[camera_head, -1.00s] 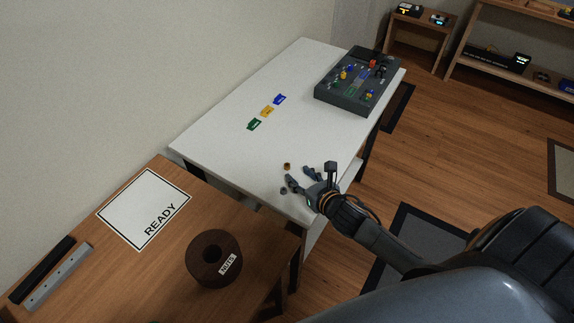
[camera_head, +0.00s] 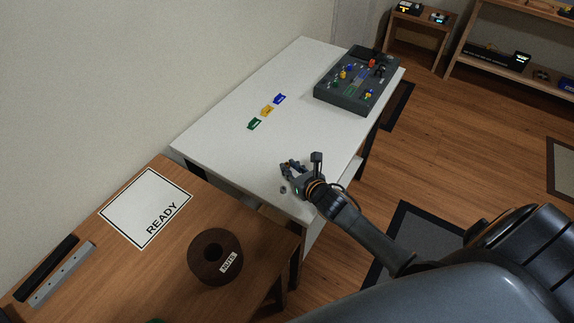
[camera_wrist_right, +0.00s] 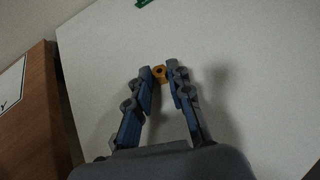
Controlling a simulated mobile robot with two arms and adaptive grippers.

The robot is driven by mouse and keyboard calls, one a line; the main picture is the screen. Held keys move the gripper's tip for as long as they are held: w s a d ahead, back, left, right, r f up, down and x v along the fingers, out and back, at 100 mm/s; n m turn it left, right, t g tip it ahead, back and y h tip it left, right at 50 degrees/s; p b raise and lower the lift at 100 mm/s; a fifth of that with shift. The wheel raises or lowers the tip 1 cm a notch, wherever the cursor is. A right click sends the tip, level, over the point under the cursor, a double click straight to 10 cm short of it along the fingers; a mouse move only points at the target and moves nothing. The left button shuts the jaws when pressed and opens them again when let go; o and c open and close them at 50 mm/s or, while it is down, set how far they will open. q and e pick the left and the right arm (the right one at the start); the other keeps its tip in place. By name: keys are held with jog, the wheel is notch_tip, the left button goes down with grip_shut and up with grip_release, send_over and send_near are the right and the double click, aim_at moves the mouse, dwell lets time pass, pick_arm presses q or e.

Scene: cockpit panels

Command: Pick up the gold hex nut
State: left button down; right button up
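The gold hex nut (camera_wrist_right: 159,74) sits between the fingertips of my right gripper in the right wrist view, on or just above the white table. My right gripper (camera_wrist_right: 160,72) is closed in, with a fingertip against each side of the nut. Whether the nut is lifted cannot be told. In the head view my right gripper (camera_head: 285,170) is over the near end of the white table (camera_head: 232,146), and its fingers mostly hide the nut. My left gripper is not in view.
A small grey nut (camera_head: 283,190) lies beside my right gripper. Blue (camera_head: 280,99), yellow (camera_head: 267,111) and green (camera_head: 254,124) tags lie farther back. A dark control panel (camera_head: 350,92) stands at the far end. A brown round nuts holder (camera_head: 205,270) and READY sheet (camera_head: 135,205) are on the wooden table.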

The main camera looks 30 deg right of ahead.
grip_shut()
